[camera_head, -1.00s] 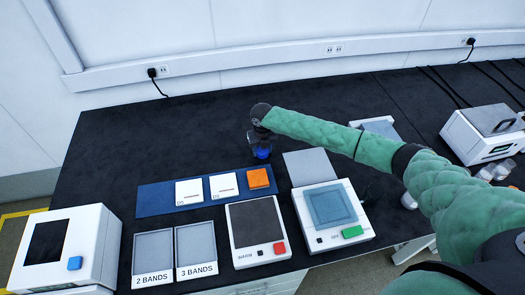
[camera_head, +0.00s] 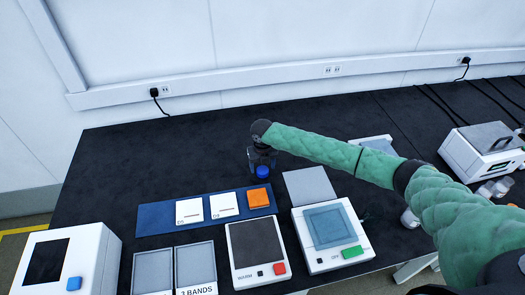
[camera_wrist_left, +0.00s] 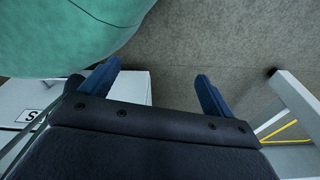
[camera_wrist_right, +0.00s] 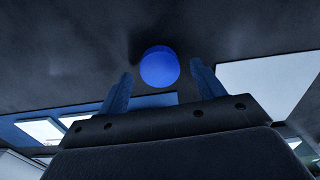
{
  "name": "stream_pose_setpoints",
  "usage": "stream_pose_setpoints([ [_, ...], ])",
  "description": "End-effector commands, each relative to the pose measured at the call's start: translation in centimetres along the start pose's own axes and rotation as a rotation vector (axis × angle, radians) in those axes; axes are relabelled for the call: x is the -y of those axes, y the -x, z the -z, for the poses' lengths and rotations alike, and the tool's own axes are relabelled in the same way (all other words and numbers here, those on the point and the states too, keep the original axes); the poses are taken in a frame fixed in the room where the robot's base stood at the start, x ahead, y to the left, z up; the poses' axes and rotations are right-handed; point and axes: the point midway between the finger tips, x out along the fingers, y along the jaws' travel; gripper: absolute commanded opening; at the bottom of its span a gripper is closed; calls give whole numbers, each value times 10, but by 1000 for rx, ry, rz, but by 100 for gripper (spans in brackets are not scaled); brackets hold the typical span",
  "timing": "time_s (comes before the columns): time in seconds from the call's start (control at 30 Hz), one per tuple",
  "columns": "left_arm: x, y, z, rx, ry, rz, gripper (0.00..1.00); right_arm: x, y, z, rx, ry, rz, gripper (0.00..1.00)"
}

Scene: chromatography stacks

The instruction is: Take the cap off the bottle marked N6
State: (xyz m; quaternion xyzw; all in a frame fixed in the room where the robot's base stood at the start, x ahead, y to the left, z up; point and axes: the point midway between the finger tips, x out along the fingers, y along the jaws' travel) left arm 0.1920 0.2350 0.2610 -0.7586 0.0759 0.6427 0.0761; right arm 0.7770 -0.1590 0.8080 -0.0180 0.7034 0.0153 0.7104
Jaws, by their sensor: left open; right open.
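A blue cap (camera_head: 263,172) shows just below my right gripper (camera_head: 262,160) in the head view, on the dark bench behind the blue mat. In the right wrist view the round blue cap (camera_wrist_right: 159,68) appears ahead of the fingertips, roughly between their lines. The right fingers (camera_wrist_right: 161,82) are apart with nothing between them. The bottle body is hidden, and no N6 mark can be read. My left gripper (camera_wrist_left: 157,82) is open and empty over the floor beside white furniture, and it is out of the head view.
A blue mat (camera_head: 155,220) holds two white plates and an orange block (camera_head: 258,197). In front are grey trays (camera_head: 195,265), a dark-topped device with a red button (camera_head: 278,268) and a white device with a green button (camera_head: 352,252). Bare bench lies left of and behind the gripper.

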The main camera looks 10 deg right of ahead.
Motion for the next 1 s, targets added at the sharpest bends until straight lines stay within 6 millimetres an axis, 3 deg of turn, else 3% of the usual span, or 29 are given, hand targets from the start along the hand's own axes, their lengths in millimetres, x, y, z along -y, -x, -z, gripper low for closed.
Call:
stream_pose_setpoints([
  [0.1,1,5,-20,15,0,0,88,0,21,0,1,0,0,68],
  [0.63,0,20,-118,78,0,-2,88,0,80,0,1,0,0,68],
  [0.8,0,29,-113,74,0,-2,88,0,96,0,1,0,-1,68],
  [1.0,0,31,-113,74,0,-2,88,0,100,0,1,0,-1,68],
])
